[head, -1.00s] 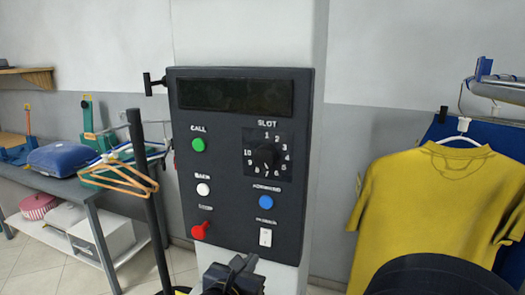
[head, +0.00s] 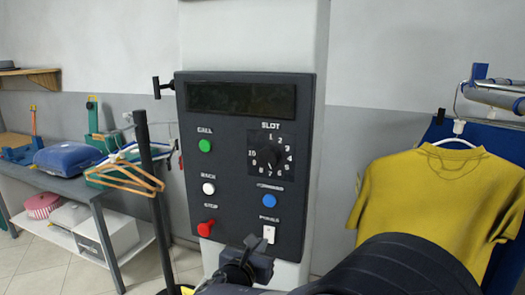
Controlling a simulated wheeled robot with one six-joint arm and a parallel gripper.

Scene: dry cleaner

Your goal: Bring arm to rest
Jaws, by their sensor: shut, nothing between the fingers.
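My gripper (head: 240,252) is in the lower middle of the head view, in front of the lower edge of a dark control panel (head: 228,232). It is shut and holds nothing. My dark arm stretches from it to the lower right corner. The panel has a dark display, a slot dial (head: 268,154), a green button (head: 205,145), a white button (head: 208,188), a red button (head: 207,228), a blue button (head: 269,200) and a white power switch (head: 268,234). I cannot tell whether the gripper touches the panel.
A yellow shirt (head: 420,195) hangs on a rail at right, partly behind my arm. A dark post (head: 150,190) with hangers (head: 125,178) stands left of the panel. A grey table (head: 75,187) with a blue folded item (head: 67,160) is further left.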

